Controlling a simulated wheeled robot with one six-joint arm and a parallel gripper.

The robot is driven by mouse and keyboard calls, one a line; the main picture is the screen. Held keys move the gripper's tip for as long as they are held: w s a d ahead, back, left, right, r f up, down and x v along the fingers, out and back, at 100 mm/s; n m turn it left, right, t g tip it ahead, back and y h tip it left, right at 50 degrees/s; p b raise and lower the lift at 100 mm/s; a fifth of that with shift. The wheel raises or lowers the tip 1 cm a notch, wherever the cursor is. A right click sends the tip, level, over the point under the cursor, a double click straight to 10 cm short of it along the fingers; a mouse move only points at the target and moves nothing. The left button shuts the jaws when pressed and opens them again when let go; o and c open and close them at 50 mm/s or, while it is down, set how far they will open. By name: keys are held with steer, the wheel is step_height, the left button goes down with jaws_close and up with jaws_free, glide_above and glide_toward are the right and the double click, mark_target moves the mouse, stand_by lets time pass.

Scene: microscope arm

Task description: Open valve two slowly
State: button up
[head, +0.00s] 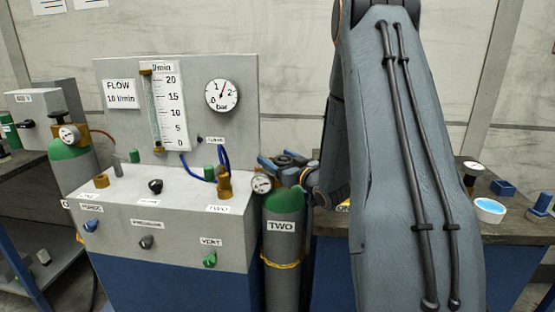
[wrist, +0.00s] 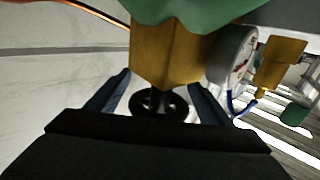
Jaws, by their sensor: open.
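The green-topped cylinder labelled TWO (head: 282,228) stands just right of the grey panel bench, with a small round gauge (head: 262,184) near its top. In the wrist view, its brass valve body (wrist: 168,55) hangs below the green shoulder, with a black handwheel (wrist: 160,104) on a stem. My gripper (head: 290,160) is at the cylinder's top in the head view. In the wrist view my gripper (wrist: 160,95) is open, one finger on each side of the handwheel. I cannot tell whether either finger touches it.
The panel bench carries a flow tube (head: 165,107), a bar gauge (head: 222,95) and knobs, including a green VENT knob (head: 210,260). Another green-topped cylinder (head: 72,165) stands at left.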

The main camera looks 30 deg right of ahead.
steer(key=c, duration=1.1)
steer(key=shift+a+n+g+y+p, duration=0.2)
steer(key=shift+n+y, duration=0.4)
steer(key=shift+y, duration=0.3)
steer(key=shift+a+n+g+y+p, duration=0.1)
steer(key=shift+n+g+y+p, duration=0.1)
steer(key=shift+n+y, duration=0.55)
steer(key=shift+s+a+n+g+y, duration=0.2)
steer(key=shift+n+g+y, duration=0.45)
steer(key=shift+y, duration=0.6)
steer(key=shift+s+a+n+g+y, duration=0.1)
steer(key=shift+a+n+g+y, duration=0.3)
steer(key=shift+n+y, duration=0.6)
steer(key=shift+d, duration=0.1)
steer(key=o, duration=1.1)
step_height(320, 180, up, 10)
steer(key=shift+b, duration=0.35)
